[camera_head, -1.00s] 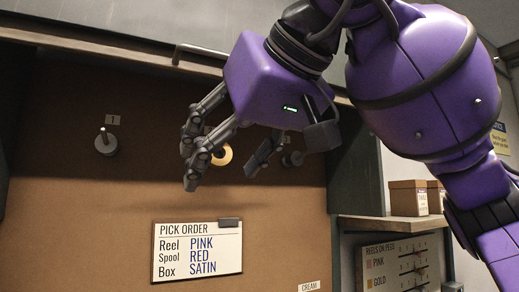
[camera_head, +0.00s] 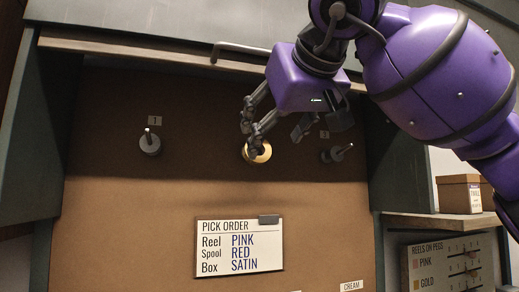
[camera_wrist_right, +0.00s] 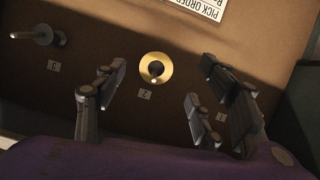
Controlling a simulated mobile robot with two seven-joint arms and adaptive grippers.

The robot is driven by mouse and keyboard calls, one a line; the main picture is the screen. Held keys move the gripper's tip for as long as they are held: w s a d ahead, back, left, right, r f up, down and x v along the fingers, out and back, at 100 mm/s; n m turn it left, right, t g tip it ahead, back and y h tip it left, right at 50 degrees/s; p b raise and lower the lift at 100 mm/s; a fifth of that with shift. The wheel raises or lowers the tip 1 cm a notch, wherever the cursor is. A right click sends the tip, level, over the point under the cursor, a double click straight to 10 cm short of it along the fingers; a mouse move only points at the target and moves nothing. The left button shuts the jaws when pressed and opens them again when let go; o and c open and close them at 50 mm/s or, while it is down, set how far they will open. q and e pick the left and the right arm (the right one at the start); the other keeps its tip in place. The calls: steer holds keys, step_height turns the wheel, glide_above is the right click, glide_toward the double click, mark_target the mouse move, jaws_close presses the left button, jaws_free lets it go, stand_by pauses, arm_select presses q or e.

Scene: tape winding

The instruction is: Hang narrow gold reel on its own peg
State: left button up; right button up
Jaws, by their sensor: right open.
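The narrow gold reel (camera_head: 265,153) hangs on the middle peg of the brown back panel. In the right wrist view the gold reel (camera_wrist_right: 156,68) is a flat gold ring around the peg's tip, above the label 2. My right gripper (camera_head: 277,140) is open in front of and above the reel, and its fingers hide part of it. In the wrist view its fingers stand apart to either side below the reel, with nothing held between them. My left gripper is not in view.
Peg 1 (camera_head: 150,143) on the left and peg 3 (camera_head: 337,154) on the right are bare. A pick order card (camera_head: 239,246) is on the panel below. A reels-on-pegs board (camera_head: 448,268) and a shelf with boxes (camera_head: 459,194) are at the right.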

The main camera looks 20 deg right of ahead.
mark_target(267, 150)
steer(key=w, duration=0.9)
steer(key=shift+w+f, duration=0.15)
steer(key=shift+f, duration=0.2)
steer(key=shift+w+f, duration=0.2)
steer(key=shift+w, duration=0.45)
steer(key=shift+c, duration=0.3)
steer(key=c, duration=1.1)
steer(key=shift+c, duration=0.2)
steer(key=shift+r, duration=0.35)
steer(key=shift+c, duration=0.2)
